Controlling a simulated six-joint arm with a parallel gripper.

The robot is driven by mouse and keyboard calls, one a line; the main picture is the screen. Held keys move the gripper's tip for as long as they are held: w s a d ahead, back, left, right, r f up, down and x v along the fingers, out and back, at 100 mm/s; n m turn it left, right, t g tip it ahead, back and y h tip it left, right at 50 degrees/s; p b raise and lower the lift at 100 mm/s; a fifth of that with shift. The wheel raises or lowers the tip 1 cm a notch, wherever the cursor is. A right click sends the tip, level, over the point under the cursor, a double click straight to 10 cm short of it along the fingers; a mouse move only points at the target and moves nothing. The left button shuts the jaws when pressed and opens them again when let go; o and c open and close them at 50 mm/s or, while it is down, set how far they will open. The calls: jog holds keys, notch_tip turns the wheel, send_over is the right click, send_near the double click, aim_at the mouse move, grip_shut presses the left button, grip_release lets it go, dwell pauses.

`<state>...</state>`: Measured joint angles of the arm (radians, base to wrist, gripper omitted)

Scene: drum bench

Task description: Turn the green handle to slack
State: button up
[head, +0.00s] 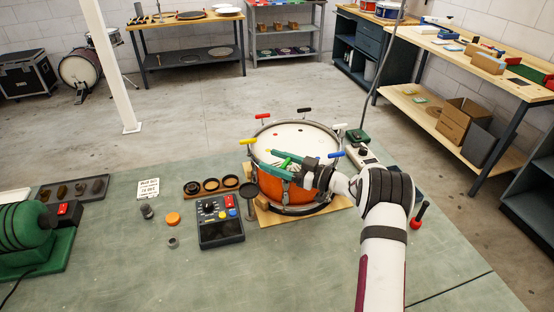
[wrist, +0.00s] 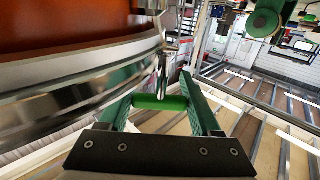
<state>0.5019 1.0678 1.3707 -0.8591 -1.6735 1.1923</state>
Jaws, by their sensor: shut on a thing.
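The green handle (head: 284,162) is at the near rim of the orange drum (head: 270,186), which stands on the bench. My gripper (head: 260,158) reaches in from the right, its two green fingers on either side of the handle. In the wrist view the handle (wrist: 160,102) is a short green bar lying crosswise between the fingers (wrist: 160,88), under a metal rod beside the drum's hoop. My gripper is shut on the handle. The handle's ends are partly hidden by the fingers.
Around the drum's rim stand a yellow handle (head: 248,141), a red handle (head: 262,116), a black handle (head: 304,110), a white handle (head: 338,126) and a blue handle (head: 336,154). A dark control box (head: 220,230) sits left of the drum.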

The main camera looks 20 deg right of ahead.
jog(key=shift+s+a+n+g+y, duration=0.15)
jog(key=shift+s+n+g+y, duration=0.1)
jog(key=shift+n+g+y, duration=0.9)
jog(key=shift+s+a+n+g+y, duration=0.2)
jog(key=shift+n+g+y, duration=0.35)
jog(key=shift+n+g, duration=0.65)
jog(key=shift+g, duration=0.55)
jog(key=o, duration=1.4)
jog(key=s+d+r, duration=0.2)
jog(key=d+r, duration=0.1)
jog(key=s+d+r, duration=0.2)
jog(key=d+r, duration=0.1)
jog(key=r, duration=0.1)
jog(key=s+d+r, duration=0.3)
jog(key=r, duration=0.1)
jog(key=shift+s+d, duration=0.1)
jog(key=shift+d, duration=0.05)
